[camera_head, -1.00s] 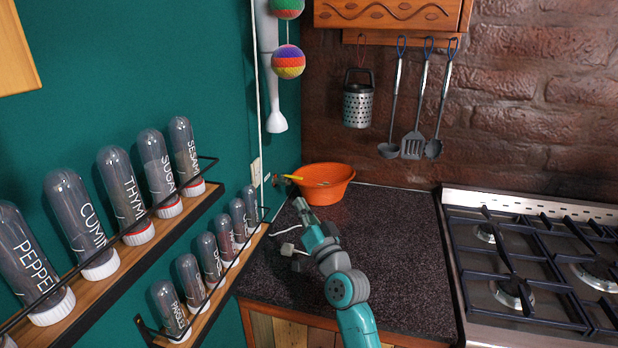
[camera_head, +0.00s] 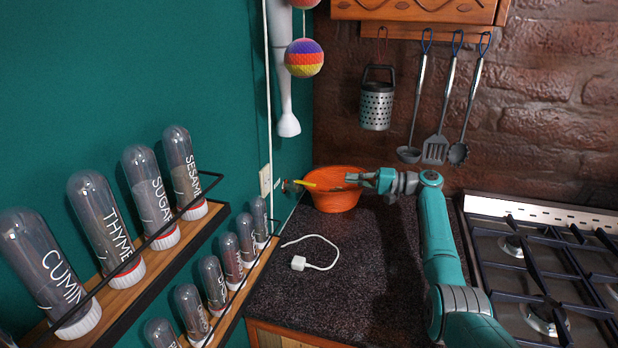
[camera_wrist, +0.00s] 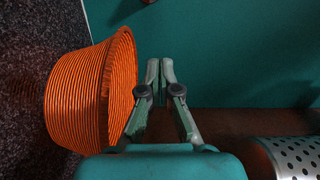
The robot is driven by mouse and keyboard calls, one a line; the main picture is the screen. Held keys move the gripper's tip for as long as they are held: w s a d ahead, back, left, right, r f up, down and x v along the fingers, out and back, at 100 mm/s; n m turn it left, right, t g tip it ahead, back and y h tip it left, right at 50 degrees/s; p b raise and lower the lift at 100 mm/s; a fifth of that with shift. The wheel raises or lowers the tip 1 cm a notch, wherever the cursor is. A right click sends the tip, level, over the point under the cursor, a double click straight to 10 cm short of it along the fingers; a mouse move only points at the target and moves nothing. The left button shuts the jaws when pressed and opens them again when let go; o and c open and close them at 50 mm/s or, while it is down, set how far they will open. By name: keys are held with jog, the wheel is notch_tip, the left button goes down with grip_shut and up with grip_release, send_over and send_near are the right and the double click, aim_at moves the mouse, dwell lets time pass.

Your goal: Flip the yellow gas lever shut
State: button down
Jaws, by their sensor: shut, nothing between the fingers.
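The yellow gas lever (camera_head: 305,183) sticks out from a small valve (camera_head: 286,185) on the teal wall, in front of the orange bowl in the head view. It points to the right, away from the wall. My gripper (camera_head: 349,178) is over the bowl's right side, to the right of the lever and apart from it. In the wrist view my gripper (camera_wrist: 160,65) is shut and empty, its fingertips close together and facing the teal wall. The lever is not clearly seen in the wrist view.
The orange bowl (camera_head: 335,203) stands in the counter corner; it also shows in the wrist view (camera_wrist: 90,95). A white cable (camera_head: 312,242) lies on the dark counter. Spice racks (camera_head: 190,222) line the left wall.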

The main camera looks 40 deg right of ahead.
aim_at(303, 183)
jog(key=shift+y, duration=0.4)
jog(key=x, duration=0.9)
jog(key=shift+f, duration=0.1)
jog(key=shift+s+a+f, duration=0.1)
jog(key=shift+s+a, duration=0.1)
jog(key=shift+s, duration=0.05)
jog(key=shift+s+a, duration=0.45)
jog(key=shift+a, duration=0.3)
jog(key=shift+s+a, duration=0.45)
jog(key=shift+a, duration=0.25)
jog(key=shift+w+a+h, duration=0.1)
jog(key=shift+h, duration=0.2)
